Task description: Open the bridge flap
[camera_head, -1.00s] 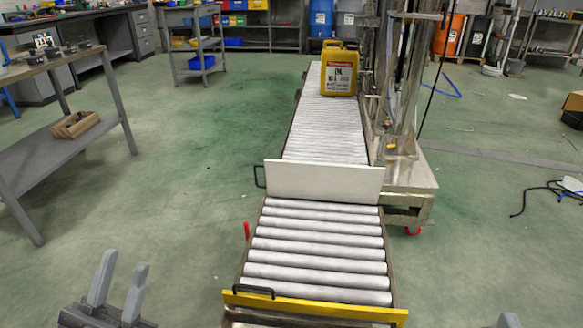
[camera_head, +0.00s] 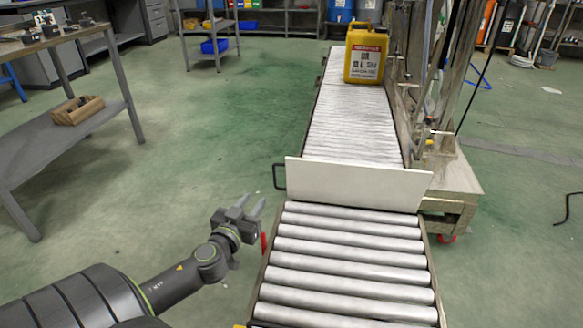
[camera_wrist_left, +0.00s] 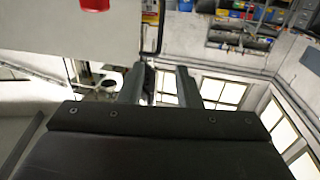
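A roller section (camera_head: 345,265) lies in front of me. A pale upright panel (camera_head: 355,183) stands across its far end, with a black handle (camera_head: 279,177) on its left edge. I cannot tell for sure which of these is the bridge flap. A red lever (camera_head: 263,243) sits at the roller section's left side. My left gripper (camera_head: 253,200) is open and empty, left of the rollers and a little below and left of the handle in the head view. In the left wrist view, the handle (camera_wrist_left: 155,30) appears beyond the open fingers. My right gripper is out of view.
A yellow canister (camera_head: 366,58) stands on the long roller conveyor (camera_head: 355,125) behind the panel. A metal frame (camera_head: 450,180) stands along its right side. A bench (camera_head: 75,125) with a wooden box (camera_head: 77,110) is at the left. The floor between is clear.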

